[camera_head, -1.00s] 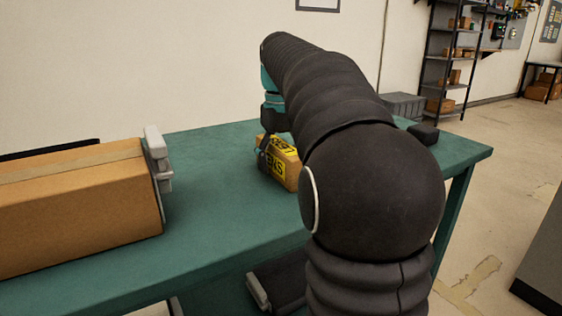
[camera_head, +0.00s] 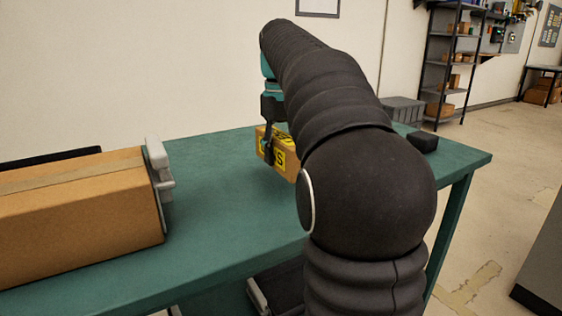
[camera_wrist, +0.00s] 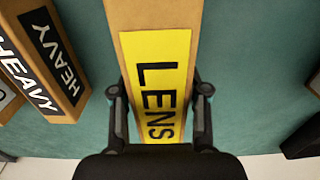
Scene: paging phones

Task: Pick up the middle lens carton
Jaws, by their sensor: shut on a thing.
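The lens carton (camera_wrist: 163,60) is a brown box with a yellow label reading LENS. In the wrist view it runs up the middle, between the two fingers of my gripper (camera_wrist: 160,105). In the head view the carton (camera_head: 290,158) hangs a little above the green table, with my gripper (camera_head: 272,140) shut on it from above. My arm hides the carton's right part.
A carton marked HEAVY (camera_wrist: 55,60) lies to the left in the wrist view. A large brown box (camera_head: 80,210) lies at the left of the green table (camera_head: 220,215). A small black object (camera_head: 423,141) sits near the table's right end. Table between is clear.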

